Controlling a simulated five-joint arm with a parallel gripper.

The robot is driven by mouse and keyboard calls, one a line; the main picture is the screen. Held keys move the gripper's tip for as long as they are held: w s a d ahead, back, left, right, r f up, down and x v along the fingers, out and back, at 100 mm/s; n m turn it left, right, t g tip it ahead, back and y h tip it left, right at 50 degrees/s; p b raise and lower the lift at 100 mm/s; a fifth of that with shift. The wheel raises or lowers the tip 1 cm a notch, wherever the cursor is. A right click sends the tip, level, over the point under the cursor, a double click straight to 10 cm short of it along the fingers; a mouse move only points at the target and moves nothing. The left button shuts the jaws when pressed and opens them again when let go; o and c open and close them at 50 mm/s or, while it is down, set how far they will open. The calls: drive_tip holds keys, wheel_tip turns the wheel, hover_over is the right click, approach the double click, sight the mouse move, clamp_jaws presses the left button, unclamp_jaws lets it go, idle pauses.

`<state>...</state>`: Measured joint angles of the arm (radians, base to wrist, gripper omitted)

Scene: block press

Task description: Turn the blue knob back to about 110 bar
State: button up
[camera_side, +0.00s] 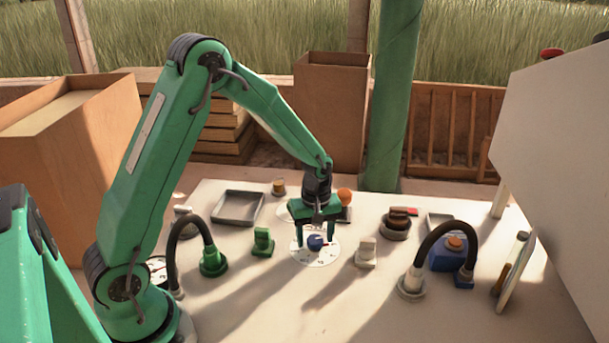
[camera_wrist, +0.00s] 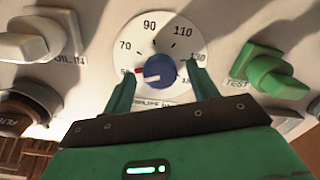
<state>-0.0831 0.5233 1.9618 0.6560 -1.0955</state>
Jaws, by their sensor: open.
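The blue knob (camera_wrist: 160,71) sits at the centre of a round white dial (camera_wrist: 150,28), which reads 70, 90, 110 and 130 clockwise, with end figures partly hidden. A red mark at the knob's left side points left, below 70, by the left finger. A pale line on the knob also points roughly left. In the side view the knob (camera_side: 315,242) stands on the dial (camera_side: 314,260) on the table. My gripper (camera_wrist: 162,74) is open, with one finger on each side of the knob and gaps visible. It points down over the dial in the side view (camera_side: 316,243).
A green TEST switch (camera_wrist: 272,75) and a pale switch (camera_wrist: 40,37) flank the dial. Black hoses arch at left (camera_side: 185,228) and right (camera_side: 435,232). An orange ball-topped part (camera_side: 344,196) stands just behind my gripper. A grey tray (camera_side: 238,207) lies further back. Bare table lies in front.

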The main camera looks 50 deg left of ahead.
drive_tip(key=shift+c, duration=0.5)
drive_tip(key=c, duration=0.9)
